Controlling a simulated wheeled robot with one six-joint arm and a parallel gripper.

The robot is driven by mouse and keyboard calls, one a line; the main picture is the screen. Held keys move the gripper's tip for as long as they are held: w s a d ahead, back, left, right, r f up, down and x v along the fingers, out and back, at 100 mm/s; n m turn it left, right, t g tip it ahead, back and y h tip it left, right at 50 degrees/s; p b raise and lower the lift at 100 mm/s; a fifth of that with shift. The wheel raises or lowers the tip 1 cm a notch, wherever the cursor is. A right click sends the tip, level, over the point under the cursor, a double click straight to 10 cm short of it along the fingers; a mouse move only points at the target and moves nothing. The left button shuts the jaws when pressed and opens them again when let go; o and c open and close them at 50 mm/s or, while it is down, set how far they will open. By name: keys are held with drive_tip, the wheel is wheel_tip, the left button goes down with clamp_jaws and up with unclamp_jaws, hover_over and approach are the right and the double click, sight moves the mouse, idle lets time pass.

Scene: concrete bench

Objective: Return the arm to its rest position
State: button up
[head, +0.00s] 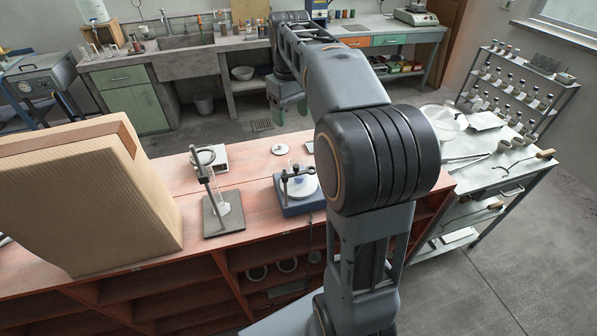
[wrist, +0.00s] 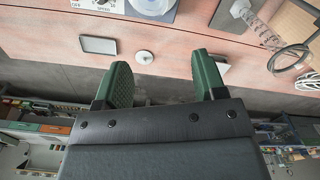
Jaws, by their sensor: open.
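My gripper (head: 288,110) shows at the end of my raised arm, which reaches out over the reddish bench (head: 262,170). Its green fingertips point down near the bench's far edge. In the wrist view my gripper (wrist: 162,80) has its two green fingers wide apart, with nothing between them. A small white round piece (wrist: 145,57) lies on the bench beyond the fingers in that view, apart from them. My upper arm hides part of the bench's right side in the head view.
A blue stirrer (head: 300,205) and a ring stand (head: 222,217) stand on the bench, with a white device (head: 212,157) behind. A large cardboard box (head: 85,200) fills the left. A metal cart (head: 490,180) stands right. Open floor lies beyond the bench.

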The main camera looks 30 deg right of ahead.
idle(0.3)
drive_tip(key=s+a+f+m+t, duration=0.1)
drive_tip(key=s+a+f, duration=0.3)
drive_tip(key=s, duration=0.4)
drive_tip(key=s+a+f+m+t, duration=0.1)
drive_tip(key=s+a+f+t, duration=0.2)
drive_tip(key=s+a+f, duration=0.2)
drive_tip(key=s+f, duration=0.2)
drive_tip(key=s, duration=0.1)
drive_tip(key=shift+a+f, duration=0.15)
drive_tip(key=shift+a, duration=0.05)
drive_tip(key=shift+d, duration=0.1)
